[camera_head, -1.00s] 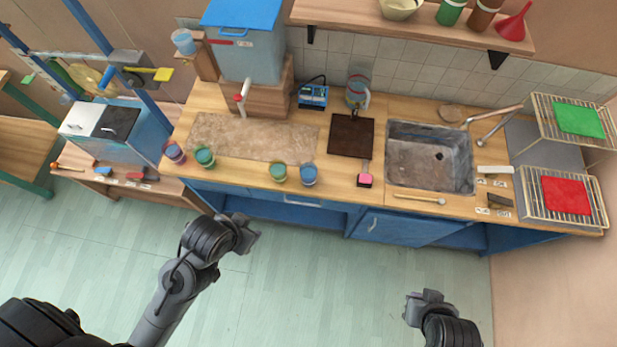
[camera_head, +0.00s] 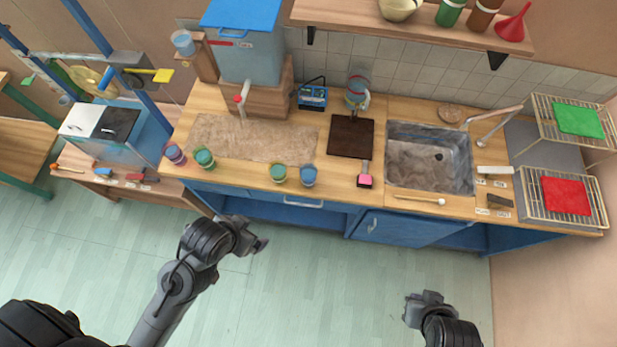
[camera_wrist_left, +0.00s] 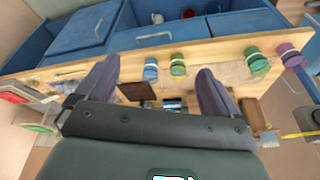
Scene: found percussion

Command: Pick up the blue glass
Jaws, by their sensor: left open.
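The blue glass (camera_head: 308,175) stands upright at the front edge of the wooden counter, the rightmost of a row of glasses. In the left wrist view the blue glass (camera_wrist_left: 151,70) appears between my two fingers, some distance beyond them. My left gripper (camera_head: 258,243) is open and empty, in front of the counter and apart from the glass. My right gripper (camera_head: 427,297) is over the floor at the lower right, away from the glasses; its jaws are too small to read.
A green glass (camera_head: 278,172) stands close left of the blue one. Another green glass (camera_head: 204,157) and a purple glass (camera_head: 174,153) are farther left. A pink-ended brush (camera_head: 364,180) and the sink (camera_head: 430,160) lie right. Floor in front is clear.

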